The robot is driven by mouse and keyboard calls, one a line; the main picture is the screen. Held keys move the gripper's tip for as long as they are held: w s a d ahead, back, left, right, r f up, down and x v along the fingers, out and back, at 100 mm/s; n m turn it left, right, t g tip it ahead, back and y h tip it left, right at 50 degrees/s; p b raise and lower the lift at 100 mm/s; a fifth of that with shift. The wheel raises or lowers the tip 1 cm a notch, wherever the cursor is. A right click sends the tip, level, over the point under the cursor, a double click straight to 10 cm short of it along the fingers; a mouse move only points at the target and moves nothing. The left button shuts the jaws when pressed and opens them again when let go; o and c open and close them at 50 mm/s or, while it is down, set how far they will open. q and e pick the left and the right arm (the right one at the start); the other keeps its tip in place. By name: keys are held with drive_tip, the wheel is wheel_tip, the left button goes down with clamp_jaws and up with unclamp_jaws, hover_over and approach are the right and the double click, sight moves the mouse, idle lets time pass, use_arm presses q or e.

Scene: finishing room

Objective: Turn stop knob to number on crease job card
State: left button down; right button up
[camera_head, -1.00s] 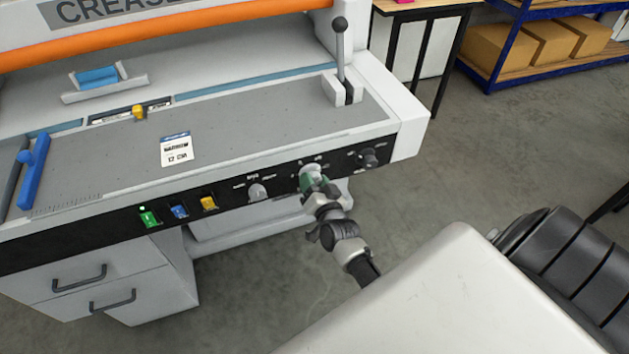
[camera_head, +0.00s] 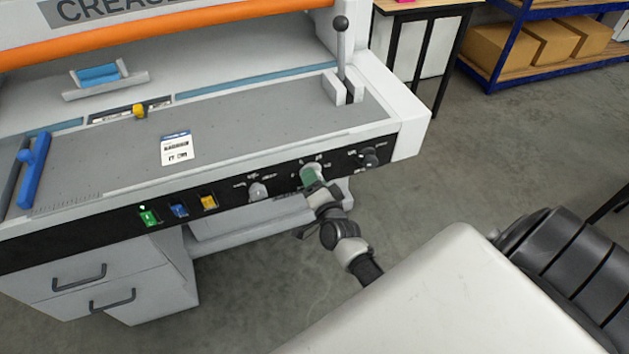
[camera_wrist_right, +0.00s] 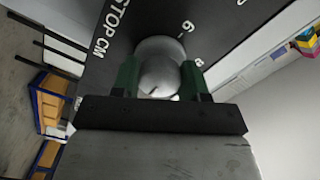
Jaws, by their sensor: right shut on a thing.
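The stop knob (camera_wrist_right: 160,65) is a rounded grey knob on the machine's black front panel. In the right wrist view the words STOP CM and the numbers 6 and 8 stand around it. My right gripper (camera_wrist_right: 160,80) is shut on it, one green fingertip on each side. In the head view the right gripper (camera_head: 313,180) reaches the panel from below and mostly hides the knob. The knob's pointer setting cannot be told. The crease job card (camera_head: 177,149) lies on the grey machine bed, its print too small to read. My left gripper is not in view.
Another knob stands on each side on the panel, a light one (camera_head: 258,192) and a dark one (camera_head: 369,157). Green (camera_head: 148,217), blue and yellow switches are further left. A lever (camera_head: 341,50) rises at the bed's right end. Open floor lies right of the machine.

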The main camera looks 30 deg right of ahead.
drive_tip(key=o, duration=0.9)
drive_tip(key=v, duration=1.1)
drive_tip(key=shift+d+b, duration=0.1)
drive_tip(key=shift+b, duration=0.25)
drive_tip(key=shift+w, duration=0.1)
